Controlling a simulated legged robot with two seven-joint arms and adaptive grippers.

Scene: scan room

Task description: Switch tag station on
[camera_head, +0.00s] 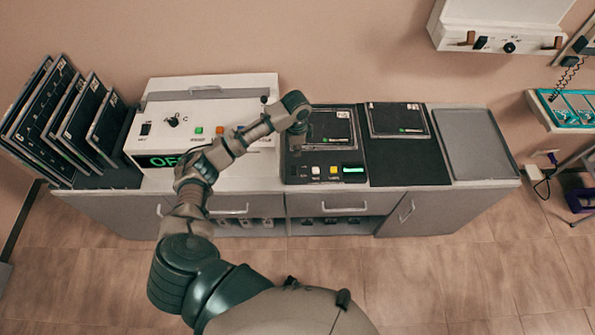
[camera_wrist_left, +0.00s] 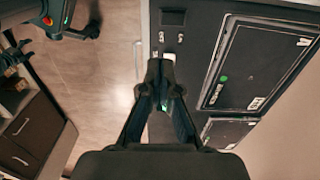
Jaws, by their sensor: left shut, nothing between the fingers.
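The black station (camera_head: 325,145), which looks like the tag station, sits mid-counter with a dark cassette (camera_head: 330,128) on it. My left gripper (camera_head: 297,143) hangs over the station's left side. In the left wrist view the gripper (camera_wrist_left: 160,65) is shut and empty, with its tips by the white button (camera_wrist_left: 169,57); contact cannot be told. A dark switch (camera_wrist_left: 173,17) lies beyond the tips. My right gripper is out of view.
A white control unit (camera_head: 155,125) with a green display stands left of the station, partly behind my arm. Upright cassettes (camera_head: 70,120) fill the rack at far left. Another cassette (camera_head: 398,119) and a grey tray (camera_head: 472,143) lie to the right. The floor in front is clear.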

